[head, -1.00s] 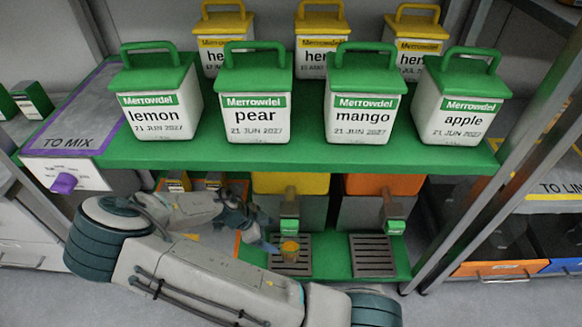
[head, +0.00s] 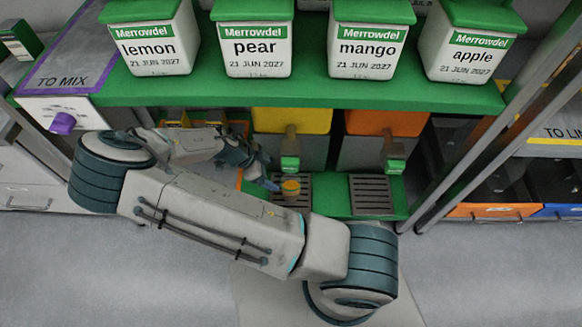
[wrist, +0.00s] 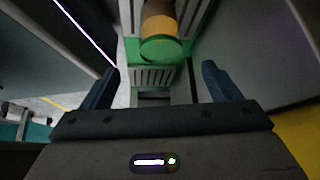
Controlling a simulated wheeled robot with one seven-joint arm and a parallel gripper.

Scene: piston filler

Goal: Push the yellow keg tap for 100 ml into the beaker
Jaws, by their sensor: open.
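The yellow keg (head: 291,121) sits under the green shelf in the head view. Its tap (head: 290,163) has a green front end and hangs above the drip grille. The beaker (head: 291,190), amber in colour, stands upright on that grille below the tap. My gripper (head: 268,180) is just left of the beaker, low and close to it; I cannot tell whether they touch. In the wrist view my gripper (wrist: 160,88) has its blue fingers wide apart with nothing between them. A round brown, amber and green thing shows beyond them; I cannot tell whether it is the beaker.
An orange keg (head: 386,123) with its own tap (head: 395,165) and grille (head: 372,195) stands at the right. The green shelf (head: 300,93) with several labelled containers overhangs the taps. A purple-edged TO MIX surface (head: 65,75) lies left. The floor in front is free.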

